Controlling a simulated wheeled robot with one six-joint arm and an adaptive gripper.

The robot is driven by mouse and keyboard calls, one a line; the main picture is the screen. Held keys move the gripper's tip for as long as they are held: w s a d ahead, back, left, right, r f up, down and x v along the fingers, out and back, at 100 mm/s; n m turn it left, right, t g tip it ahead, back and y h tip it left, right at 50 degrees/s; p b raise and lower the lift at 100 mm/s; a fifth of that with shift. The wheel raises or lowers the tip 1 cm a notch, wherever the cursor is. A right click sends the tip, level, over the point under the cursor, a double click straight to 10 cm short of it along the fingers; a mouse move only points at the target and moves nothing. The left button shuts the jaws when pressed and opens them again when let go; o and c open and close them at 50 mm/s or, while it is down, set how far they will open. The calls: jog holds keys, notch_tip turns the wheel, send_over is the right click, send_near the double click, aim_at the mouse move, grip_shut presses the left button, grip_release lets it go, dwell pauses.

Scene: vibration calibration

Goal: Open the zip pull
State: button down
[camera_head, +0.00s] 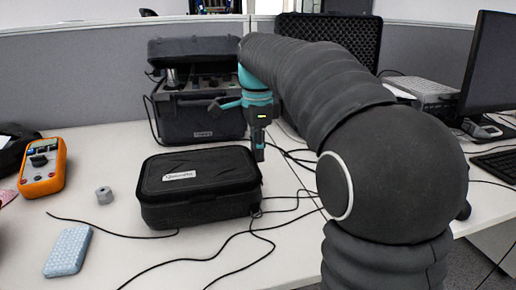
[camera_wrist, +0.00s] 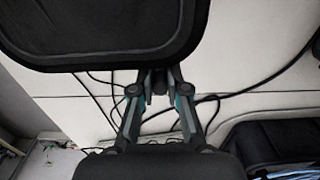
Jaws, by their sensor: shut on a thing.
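The black zip case (camera_head: 200,200) lies shut on the table in the head view, with a pale label on its lid. Its dark rounded edge (camera_wrist: 100,52) fills the top left of the wrist view. My gripper (camera_head: 259,152) points down at the case's right side, by its far right corner. In the wrist view my gripper's fingertips (camera_wrist: 160,82) meet right at the case's edge. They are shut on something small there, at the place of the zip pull. The pull itself is hidden between the fingers and cannot be made out.
An open black equipment case (camera_head: 200,120) stands behind. An orange meter (camera_head: 42,168), a grey cylinder (camera_head: 104,195) and a light blue box (camera_head: 68,251) lie to the left. Black cables (camera_head: 240,237) cross the table in front and right. A monitor (camera_head: 490,70) stands far right.

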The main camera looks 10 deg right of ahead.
jog(key=c, duration=1.2)
grip_release()
jog(key=shift+o, duration=0.2)
notch_tip(320, 180, up, 12)
